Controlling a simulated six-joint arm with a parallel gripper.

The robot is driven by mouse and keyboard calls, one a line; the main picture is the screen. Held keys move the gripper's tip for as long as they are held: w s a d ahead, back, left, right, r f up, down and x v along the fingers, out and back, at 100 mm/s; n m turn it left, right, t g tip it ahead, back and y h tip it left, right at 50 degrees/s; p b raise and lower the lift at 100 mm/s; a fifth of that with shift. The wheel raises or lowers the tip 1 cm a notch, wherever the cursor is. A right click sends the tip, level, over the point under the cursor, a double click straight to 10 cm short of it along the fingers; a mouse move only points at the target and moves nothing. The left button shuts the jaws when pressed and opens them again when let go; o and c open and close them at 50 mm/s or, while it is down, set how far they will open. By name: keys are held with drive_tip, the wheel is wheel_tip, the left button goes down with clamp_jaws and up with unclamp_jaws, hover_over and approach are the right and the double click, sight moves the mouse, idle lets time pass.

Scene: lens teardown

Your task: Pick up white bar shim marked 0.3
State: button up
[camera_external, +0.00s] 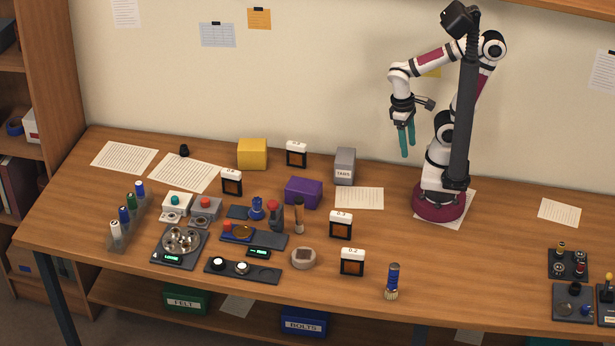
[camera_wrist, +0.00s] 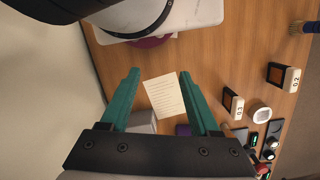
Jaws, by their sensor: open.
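The white bar shim marked 0.3 (camera_external: 341,217) sits on top of a dark frame with an orange-brown middle, right of the table's centre. It also shows at the right of the wrist view (camera_wrist: 239,109). My gripper (camera_external: 406,152) hangs high over the back of the table, pointing down, behind and to the right of that shim. Its teal fingers (camera_wrist: 160,74) are apart in the wrist view, with nothing between them. A similar white bar marked 0.2 (camera_external: 352,252) stands on its own frame in front of the 0.3 one.
A purple box (camera_external: 303,192), a grey box (camera_external: 345,166) and a brush with a blue handle (camera_external: 393,279) stand around the shims. A round pale dish (camera_external: 303,258) is left of the 0.2 frame. Table to the right of the shims is mostly clear.

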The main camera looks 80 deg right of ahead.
drive_tip(key=s+d+f+n+g+h, duration=0.1)
drive_tip(key=d+n+h, duration=0.1)
drive_tip(key=n+h, duration=0.25)
drive_tip(key=n+t+y, duration=0.4)
drive_tip(key=n+t, duration=1.3)
drive_tip(key=n, duration=1.7)
hover_over(345, 215)
drive_tip(key=s+a, duration=0.1)
drive_tip(key=s, duration=1.2)
wheel_tip(345, 215, down, 8)
drive_tip(key=shift+g, duration=0.3)
drive_tip(key=x, duration=1.5)
drive_tip(key=shift+w+d+f, duration=0.15)
drive_tip(key=shift+d, duration=0.2)
drive_tip(key=shift+h, duration=0.25)
clamp_jaws()
